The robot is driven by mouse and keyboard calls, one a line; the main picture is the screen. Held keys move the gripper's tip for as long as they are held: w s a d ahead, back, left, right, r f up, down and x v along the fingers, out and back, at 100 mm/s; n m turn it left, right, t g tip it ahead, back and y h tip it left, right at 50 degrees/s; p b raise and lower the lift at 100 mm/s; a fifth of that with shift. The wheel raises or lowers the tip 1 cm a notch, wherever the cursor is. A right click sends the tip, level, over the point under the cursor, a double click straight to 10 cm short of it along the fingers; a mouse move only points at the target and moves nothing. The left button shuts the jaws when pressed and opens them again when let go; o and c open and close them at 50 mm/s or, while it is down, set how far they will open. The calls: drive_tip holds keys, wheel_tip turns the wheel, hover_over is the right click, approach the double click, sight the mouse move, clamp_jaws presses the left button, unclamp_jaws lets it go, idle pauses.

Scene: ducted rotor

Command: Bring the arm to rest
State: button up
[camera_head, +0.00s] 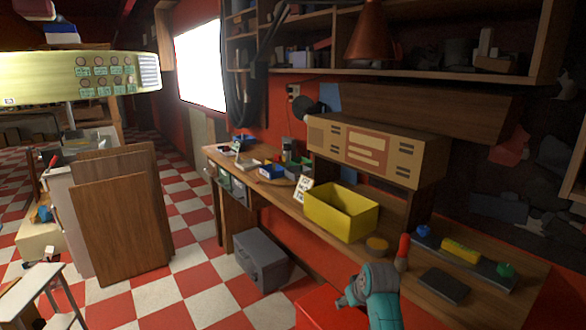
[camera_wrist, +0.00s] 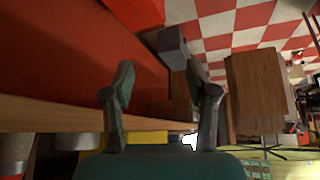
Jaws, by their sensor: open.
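My teal arm (camera_head: 375,295) shows at the bottom of the head view, in front of the workbench (camera_head: 440,298). Its fingers are not clearly visible there. In the wrist view my gripper (camera_wrist: 160,75) has its two grey-green fingers spread well apart. Nothing is between the fingertips; floor and red surfaces show behind them. The wrist picture looks tipped over, with the checkered floor at the top and the bench edge (camera_wrist: 50,113) running across below.
On the bench are a yellow bin (camera_head: 340,213), a red-handled tool (camera_head: 402,252) and a dark tray (camera_head: 470,255) with small parts. A grey toolbox (camera_head: 262,262) is on the floor and a red box (camera_head: 325,308) stands by my arm. Wooden boards (camera_head: 120,215) lean at left; checkered floor between is clear.

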drive_tip(key=s+f+m+t, duration=0.1)
drive_tip(key=s+f+t, duration=0.1)
drive_tip(key=s+f, duration=1.2)
drive_tip(key=s+d+f+m+t, duration=0.1)
drive_tip(key=s+f, duration=0.2)
drive_tip(key=s, duration=0.6)
drive_tip(key=s+f+t, duration=0.1)
drive_tip(key=s+f, duration=0.2)
drive_tip(key=s, duration=0.7)
drive_tip(key=s+r+t+h, duration=0.1)
drive_tip(key=s+r+t, duration=0.15)
drive_tip(key=s, duration=0.85)
drive_tip(key=s+r+m+t, duration=0.1)
drive_tip(key=s+r+t, duration=0.1)
drive_tip(key=s+r, duration=1.7)
drive_tip(key=shift+s+d, duration=0.15)
drive_tip(key=shift+d, duration=0.25)
